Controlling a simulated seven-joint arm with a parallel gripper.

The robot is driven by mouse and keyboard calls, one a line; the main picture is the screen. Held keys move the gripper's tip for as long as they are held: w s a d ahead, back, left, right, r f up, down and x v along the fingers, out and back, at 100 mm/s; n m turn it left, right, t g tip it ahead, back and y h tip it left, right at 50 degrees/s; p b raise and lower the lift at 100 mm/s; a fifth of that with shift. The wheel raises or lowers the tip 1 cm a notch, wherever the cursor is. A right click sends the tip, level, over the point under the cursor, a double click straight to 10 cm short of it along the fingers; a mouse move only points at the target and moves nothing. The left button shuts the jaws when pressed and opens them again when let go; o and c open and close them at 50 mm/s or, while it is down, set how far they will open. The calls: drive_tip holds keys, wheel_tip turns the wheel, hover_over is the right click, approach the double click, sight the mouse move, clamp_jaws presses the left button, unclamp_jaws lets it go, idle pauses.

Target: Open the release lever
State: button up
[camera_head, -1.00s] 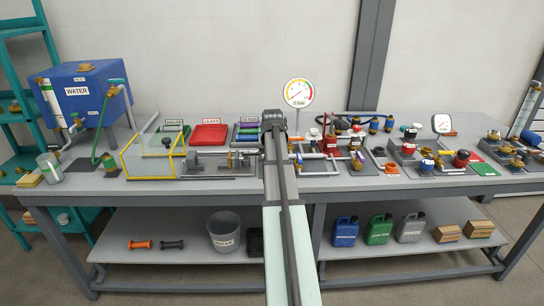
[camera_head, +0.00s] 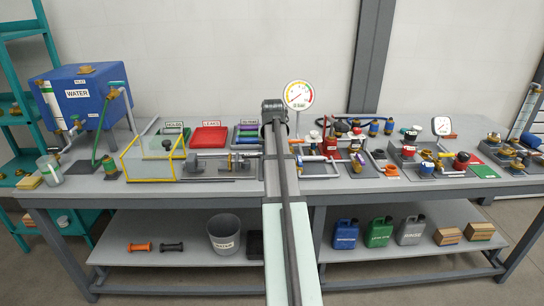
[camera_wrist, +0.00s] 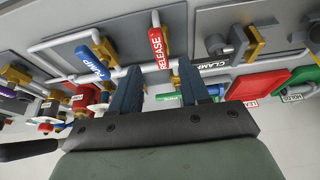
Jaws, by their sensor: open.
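The release lever (camera_wrist: 157,48) is a red handle with a white RELEASE label, seen in the wrist view just beyond my fingertips. Its near end lines up with the gap between the two fingers. I cannot tell whether it is between them in depth. My gripper (camera_wrist: 159,68) has two dark blue fingers, spread apart with nothing held. In the head view my arm runs up the middle over the bench, and the fingers and lever cannot be made out there.
A blue PUMP lever (camera_wrist: 92,63) is just left of the release lever in the wrist view. A CLAMP fitting (camera_wrist: 225,45) is to the right, with red (camera_wrist: 240,90) and green (camera_wrist: 288,83) trays below it. A dial gauge (camera_head: 298,94) stands behind the bench fittings.

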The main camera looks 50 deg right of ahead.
drive_tip(key=v, duration=0.8)
drive_tip(key=shift+r, duration=0.2)
drive_tip(key=shift+f, duration=0.1)
drive_tip(key=w+a+f+n+y, duration=0.15)
drive_tip(key=w+a+f, duration=0.25)
drive_tip(key=a+f, duration=0.65)
drive_tip(key=w+a+f+n+y, duration=0.15)
drive_tip(key=w+a+f, duration=0.25)
drive_tip(key=a+f, duration=0.65)
drive_tip(key=s+a+f+n+g, duration=0.15)
drive_tip(key=s+a+f, duration=0.25)
drive_tip(key=a+f, duration=0.5)
drive_tip(key=s+a+f+n+g, duration=0.1)
drive_tip(key=s+a+f+n, duration=0.25)
drive_tip(key=a+f, duration=0.55)
drive_tip(key=s+a+f+n+g, duration=0.1)
drive_tip(key=s+a+f, duration=0.4)
drive_tip(key=a, duration=0.7)
drive_tip(key=s+f+g, duration=0.3)
drive_tip(key=s+f, duration=0.7)
drive_tip(key=s, duration=0.4)
drive_tip(key=s+f+g, duration=0.3)
drive_tip(key=s+f, duration=0.8)
drive_tip(key=s, duration=0.3)
drive_tip(key=shift+s+d, duration=0.2)
drive_tip(key=shift+s, duration=0.05)
